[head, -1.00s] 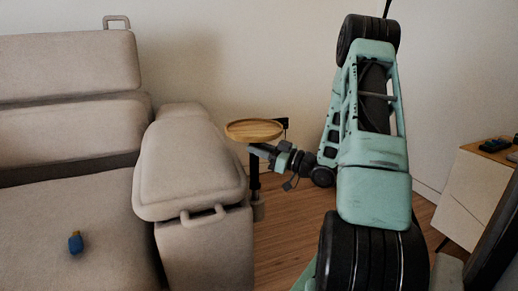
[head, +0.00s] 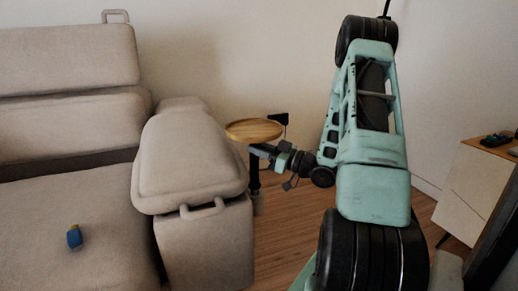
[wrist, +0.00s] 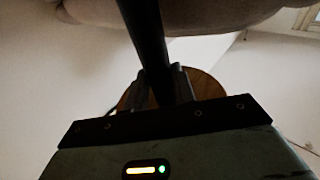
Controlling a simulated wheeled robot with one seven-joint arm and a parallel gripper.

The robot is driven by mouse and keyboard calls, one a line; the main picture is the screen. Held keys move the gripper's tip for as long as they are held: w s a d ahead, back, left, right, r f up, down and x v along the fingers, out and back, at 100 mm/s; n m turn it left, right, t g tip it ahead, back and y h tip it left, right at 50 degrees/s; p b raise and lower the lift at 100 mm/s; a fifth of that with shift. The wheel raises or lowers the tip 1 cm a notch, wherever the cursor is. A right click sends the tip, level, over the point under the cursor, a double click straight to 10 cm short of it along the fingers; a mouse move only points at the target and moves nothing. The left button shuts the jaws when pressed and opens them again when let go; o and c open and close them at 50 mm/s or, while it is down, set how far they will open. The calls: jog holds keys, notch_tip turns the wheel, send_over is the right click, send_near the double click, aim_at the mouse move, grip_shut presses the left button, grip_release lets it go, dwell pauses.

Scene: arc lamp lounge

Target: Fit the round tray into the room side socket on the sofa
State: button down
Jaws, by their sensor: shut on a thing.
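The round tray (head: 254,129) is a light wooden disc on a dark upright post (head: 255,176). It sits level just right of the sofa arm. My gripper (head: 262,151) is shut on the post just under the disc. In the wrist view the black post (wrist: 146,35) runs between my fingers (wrist: 162,88), with part of the brown disc behind them. The sofa (head: 200,240) fills the left side.
A blue bottle-like object (head: 74,237) lies on the sofa seat. A white cabinet (head: 473,190) with small dark items on top stands at the right. Wooden floor (head: 285,230) lies open between the sofa and my arm. The wall is close behind.

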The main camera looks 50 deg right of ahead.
jog(key=shift+f+b, duration=0.8)
jog(key=shift+f, duration=0.45)
jog(key=c, duration=1.1)
grip_release()
jog(key=shift+c, duration=0.2)
jog(key=shift+o, duration=0.3)
jog(key=shift+a, duration=0.1)
jog(key=p+v, duration=0.4)
jog(key=v, duration=1.3)
jog(key=shift+s+d+p, duration=0.25)
jog(key=shift+d+p, duration=0.05)
